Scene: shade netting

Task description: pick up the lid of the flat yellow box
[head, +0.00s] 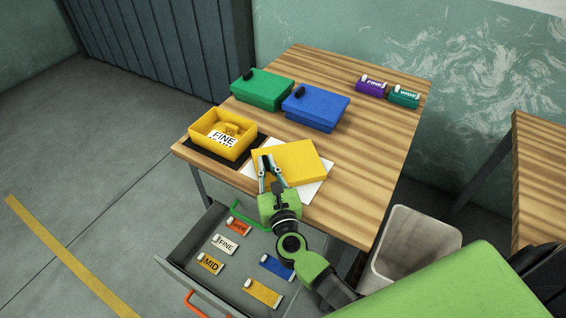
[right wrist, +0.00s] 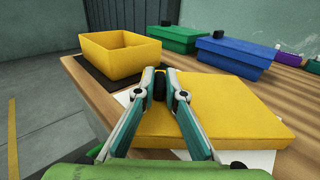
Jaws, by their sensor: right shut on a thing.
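The yellow lid (head: 298,162) lies flat over a white sheet (head: 313,190) at the front of the wooden table; I cannot tell whether a small gap is under it. My right gripper (head: 266,165) is shut on the lid's dark knob (right wrist: 160,88), at the lid's left part. The lid's top also shows in the right wrist view (right wrist: 235,105). The open yellow box (head: 231,152) stands left of the lid on a dark mat (head: 201,160), with a FINE-labelled piece (head: 223,138) and yellow netting inside. My left gripper is not in view.
A green box (head: 262,88) and a blue box (head: 316,107), both lidded, stand behind. Purple (head: 371,86) and teal (head: 404,96) rolls lie at the back right. An open drawer (head: 190,270) with several labelled packets is below the front edge. A bin (head: 415,245) stands right.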

